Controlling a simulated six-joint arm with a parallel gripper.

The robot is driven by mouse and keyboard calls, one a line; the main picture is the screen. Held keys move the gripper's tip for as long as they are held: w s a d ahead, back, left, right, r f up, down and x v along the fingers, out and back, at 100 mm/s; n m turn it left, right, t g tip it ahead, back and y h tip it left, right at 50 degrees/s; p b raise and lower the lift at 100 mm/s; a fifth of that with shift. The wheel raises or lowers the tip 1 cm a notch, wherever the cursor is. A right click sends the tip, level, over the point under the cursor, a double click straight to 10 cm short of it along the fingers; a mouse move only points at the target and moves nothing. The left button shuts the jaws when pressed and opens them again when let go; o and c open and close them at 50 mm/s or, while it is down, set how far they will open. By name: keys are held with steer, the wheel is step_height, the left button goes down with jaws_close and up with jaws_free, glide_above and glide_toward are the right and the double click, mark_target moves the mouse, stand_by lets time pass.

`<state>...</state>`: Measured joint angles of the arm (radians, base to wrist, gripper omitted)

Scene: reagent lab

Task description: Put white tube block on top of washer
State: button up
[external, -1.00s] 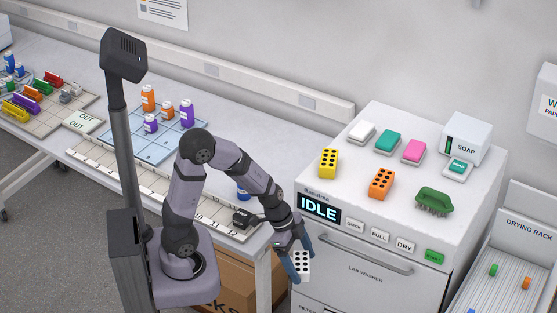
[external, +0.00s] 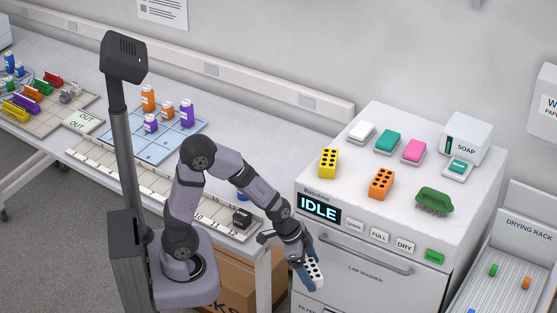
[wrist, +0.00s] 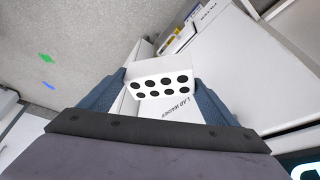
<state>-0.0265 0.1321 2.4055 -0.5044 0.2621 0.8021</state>
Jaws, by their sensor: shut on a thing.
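The white tube block (external: 313,272) with black holes is held between the blue fingers of my gripper (external: 309,274). In the external view it is in front of the washer's front face, below the top. In the wrist view the block (wrist: 162,86) sits between both fingers of my gripper (wrist: 162,95), its holed face toward the camera. The washer (external: 400,205) is a white box with an IDLE display (external: 318,208). Its top carries a yellow tube block (external: 328,163) and an orange tube block (external: 381,183).
White (external: 361,132), teal (external: 388,141) and pink (external: 414,151) pieces, a green brush (external: 434,201) and a soap dispenser (external: 466,138) also stand on the washer. Bare top shows between them. The bench (external: 238,150) is left, the drying rack (external: 515,270) right.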

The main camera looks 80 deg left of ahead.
mark_target(315, 277)
steer(key=shift+w+d+r+n+y, duration=0.2)
steer(key=shift+w+d+n+y, duration=0.1)
steer(key=shift+w+d+n, duration=0.6)
steer(key=shift+w+d+r+n+y, duration=0.2)
steer(key=shift+w+d+n, duration=0.3)
steer(key=shift+d, duration=0.25)
steer(key=shift+w+d+r+n+y, duration=0.2)
steer(key=shift+w+d+n, duration=0.25)
steer(key=shift+d, duration=0.3)
steer(key=shift+w+m, duration=0.1)
steer(key=shift+m, duration=0.15)
steer(key=shift+m+h, duration=0.3)
steer(key=shift+m, duration=0.5)
steer(key=s+f, duration=0.1)
steer(key=s+a+f, duration=0.1)
steer(key=f, duration=0.1)
steer(key=shift+s+a+f, duration=0.1)
steer(key=shift+s+a, duration=0.05)
steer(key=shift+s, duration=0.05)
steer(key=shift+n, duration=0.9)
steer(key=a, duration=0.1)
steer(key=s+a+f, duration=0.1)
steer(key=a, duration=0.3)
steer(key=shift+s+a+f, duration=0.1)
steer(key=shift+s+f, duration=0.15)
steer(key=shift+a, duration=0.25)
